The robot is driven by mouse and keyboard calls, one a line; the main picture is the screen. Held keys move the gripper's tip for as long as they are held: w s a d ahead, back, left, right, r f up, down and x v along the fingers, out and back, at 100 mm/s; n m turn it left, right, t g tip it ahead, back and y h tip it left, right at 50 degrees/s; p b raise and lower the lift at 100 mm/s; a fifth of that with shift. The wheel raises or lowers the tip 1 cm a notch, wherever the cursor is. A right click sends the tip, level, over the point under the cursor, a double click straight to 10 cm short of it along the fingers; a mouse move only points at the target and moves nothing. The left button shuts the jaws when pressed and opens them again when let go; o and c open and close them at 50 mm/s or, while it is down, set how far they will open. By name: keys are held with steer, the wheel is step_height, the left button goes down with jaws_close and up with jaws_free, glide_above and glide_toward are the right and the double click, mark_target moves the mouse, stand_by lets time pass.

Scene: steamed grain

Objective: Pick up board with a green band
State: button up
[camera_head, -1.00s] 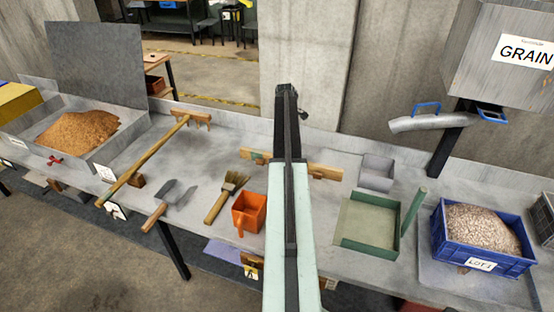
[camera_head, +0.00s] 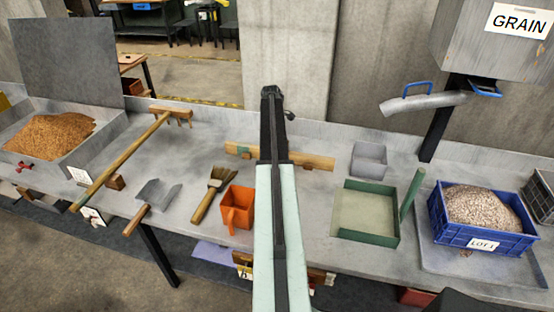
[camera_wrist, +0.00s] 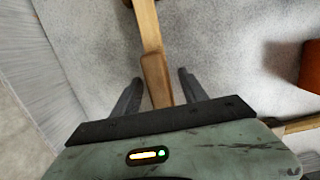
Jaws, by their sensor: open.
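The wooden board with a green band (camera_head: 312,161) lies on the grey bench near its back edge. My arm crosses in front of its middle. Its green band shows just left of my arm. In the wrist view, a light wooden length that looks like the board (camera_wrist: 148,35) runs from the top edge down between the fingers of my gripper (camera_wrist: 160,86). The fingers are open, one on each side of it, with gaps showing. Its lower end goes out of sight behind the gripper body. My gripper's fingers are hidden behind my arm in the head view.
An orange scoop (camera_head: 238,209) and a brush (camera_head: 214,190) lie left of my arm, nearer the front. A green-rimmed tray (camera_head: 366,239), a small grey bin (camera_head: 369,160) and a blue grain crate (camera_head: 482,244) stand to the right. The wall is close behind the board.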

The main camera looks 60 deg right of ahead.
steer(key=f, duration=0.1)
steer(key=f+b, duration=0.2)
steer(key=shift+s+f, duration=0.15)
steer(key=shift+s, duration=0.1)
steer(key=shift+r, duration=0.2)
jaws_close()
stand_by(0.9)
